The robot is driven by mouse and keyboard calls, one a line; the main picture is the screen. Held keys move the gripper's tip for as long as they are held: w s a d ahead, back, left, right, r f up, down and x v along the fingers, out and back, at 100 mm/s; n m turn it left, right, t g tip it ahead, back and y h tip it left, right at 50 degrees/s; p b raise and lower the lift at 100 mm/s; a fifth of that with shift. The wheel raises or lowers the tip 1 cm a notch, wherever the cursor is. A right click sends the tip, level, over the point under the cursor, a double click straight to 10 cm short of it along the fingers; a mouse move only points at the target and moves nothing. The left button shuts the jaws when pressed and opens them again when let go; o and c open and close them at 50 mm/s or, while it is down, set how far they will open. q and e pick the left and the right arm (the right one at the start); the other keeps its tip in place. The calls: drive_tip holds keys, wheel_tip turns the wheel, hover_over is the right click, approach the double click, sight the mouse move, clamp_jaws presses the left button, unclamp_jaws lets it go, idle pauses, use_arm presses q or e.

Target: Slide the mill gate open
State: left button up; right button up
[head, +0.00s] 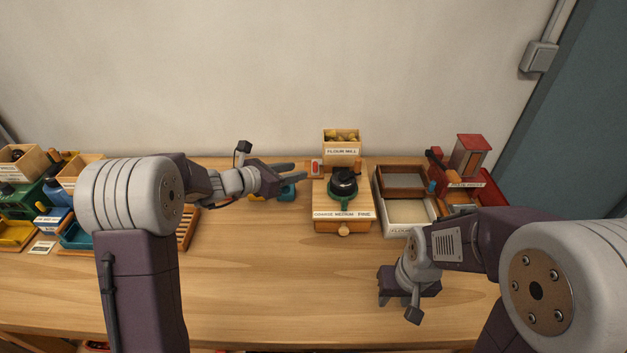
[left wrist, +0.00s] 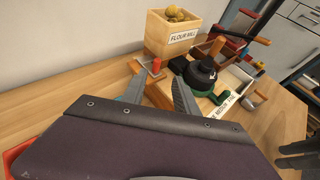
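The flour mill has a wooden hopper (head: 341,150) holding round yellowish-brown pieces, also in the left wrist view (left wrist: 172,40). Its wooden body (head: 326,199) carries a black knob (head: 344,182) over a green dial, above a "COARSE MEDIUM FINE" label. A small red piece in a pale mount (head: 316,168) sits at the mill's left side; it looks like the gate handle and shows in the left wrist view (left wrist: 156,65). My left gripper (head: 298,172) is open and empty, just left of the red piece. Its fingers (left wrist: 160,92) point toward the mill.
Wooden trays (head: 404,207) stand right of the mill, with a red machine (head: 467,155) beyond. A teal item (head: 287,193) lies beneath my left gripper. Coloured boxes (head: 30,195) crowd the left end. The front middle of the table (head: 270,270) is clear.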

sight(312, 174)
use_arm(q)
drive_tip(key=x, duration=0.7)
drive_tip(key=shift+w+d, duration=0.1)
drive_tip(key=shift+w, duration=0.3)
drive_tip(key=shift+w+d+f, duration=0.15)
drive_tip(key=shift+w+f, duration=0.15)
drive_tip(key=shift+w, duration=0.05)
clamp_jaws()
idle(0.7)
